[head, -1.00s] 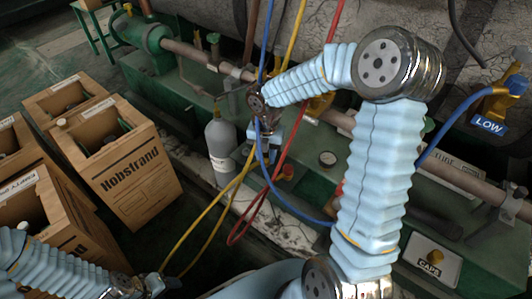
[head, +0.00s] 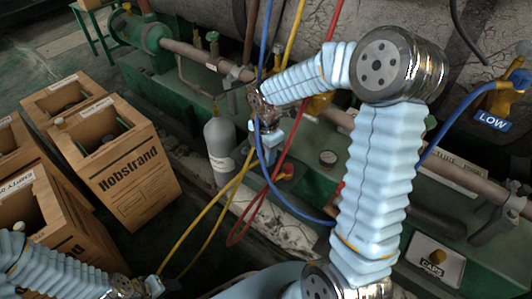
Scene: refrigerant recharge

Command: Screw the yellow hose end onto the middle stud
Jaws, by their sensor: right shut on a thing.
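My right gripper (head: 268,152) points down at the middle of the head view, small and partly covered by hoses. It is shut at the upper part of the yellow hose (head: 197,211), whose end is hidden in or behind the jaws. The yellow hose hangs from there in a long loop toward the lower left. The middle stud cannot be made out behind the gripper and hoses. My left gripper (head: 155,287) is at the bottom edge, close to the low part of the yellow loop. Its jaws are too small and dark to read.
A blue hose (head: 296,209) and a red hose (head: 303,114) hang close to the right gripper. A grey cylinder (head: 219,150) stands just left of it. Cardboard boxes (head: 137,184) fill the left. A CAPS tray (head: 433,264) lies at lower right.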

